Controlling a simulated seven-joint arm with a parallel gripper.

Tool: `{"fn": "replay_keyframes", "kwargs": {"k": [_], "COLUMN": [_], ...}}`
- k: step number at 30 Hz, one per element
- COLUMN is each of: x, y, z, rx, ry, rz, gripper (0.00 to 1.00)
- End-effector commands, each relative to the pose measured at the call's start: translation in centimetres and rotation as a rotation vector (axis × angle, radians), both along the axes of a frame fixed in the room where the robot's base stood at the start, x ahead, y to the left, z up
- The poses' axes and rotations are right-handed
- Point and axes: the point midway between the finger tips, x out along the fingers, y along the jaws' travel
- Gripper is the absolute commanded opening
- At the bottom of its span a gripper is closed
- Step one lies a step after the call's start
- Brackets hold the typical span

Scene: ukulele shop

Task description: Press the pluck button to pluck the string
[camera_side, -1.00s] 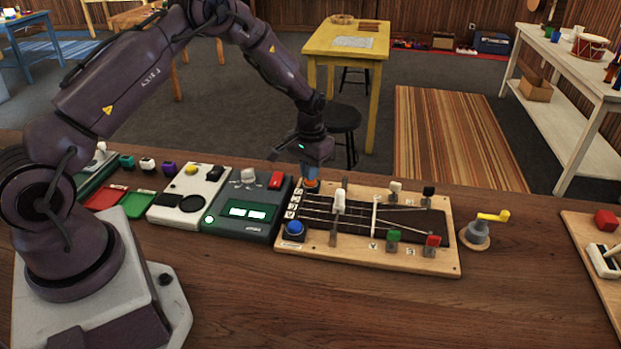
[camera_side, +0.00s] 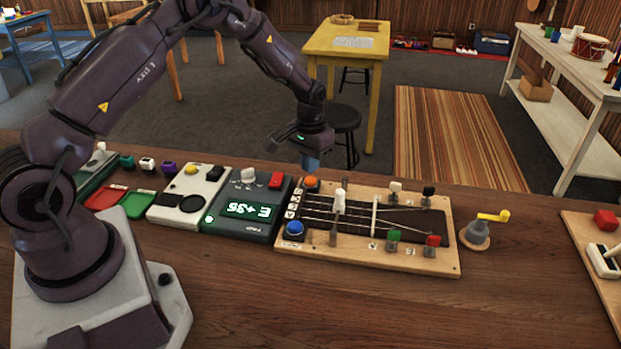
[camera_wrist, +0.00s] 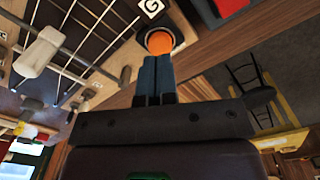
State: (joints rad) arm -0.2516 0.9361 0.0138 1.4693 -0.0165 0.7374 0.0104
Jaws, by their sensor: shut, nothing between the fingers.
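A wooden string board (camera_side: 366,260) lies on the bench with strings, pegs and two round buttons. The orange button (camera_side: 311,181) is at its far left corner and the blue button (camera_side: 294,228) at its near left corner. No label that I can read says which is the pluck button. My gripper (camera_side: 311,163) is shut and empty, pointing down just above the orange button with a small gap. In the wrist view, the blue fingertips (camera_wrist: 157,72) appear right beside the orange button (camera_wrist: 159,42).
A white pedal box (camera_side: 166,208) stands left of the tuner. A grey post with a yellow crank (camera_side: 491,216) stands right of the board. A white lever (camera_side: 340,202) and several pegs stick up from the board. The bench front is clear.

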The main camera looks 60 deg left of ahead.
Motion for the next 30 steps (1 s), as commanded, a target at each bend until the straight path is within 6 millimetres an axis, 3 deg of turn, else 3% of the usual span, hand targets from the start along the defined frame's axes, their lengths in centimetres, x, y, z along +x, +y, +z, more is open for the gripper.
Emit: {"fn": "replay_keyframes", "kwargs": {"k": [15, 30], "x": [0.0, 0.0], "y": [0.0, 0.0], "z": [4.1, 4.4], "rx": [0.001, 0.000], "ry": [-0.002, -0.001], "rz": [0.000, 0.000], "gripper": [0.00, 0.00]}}
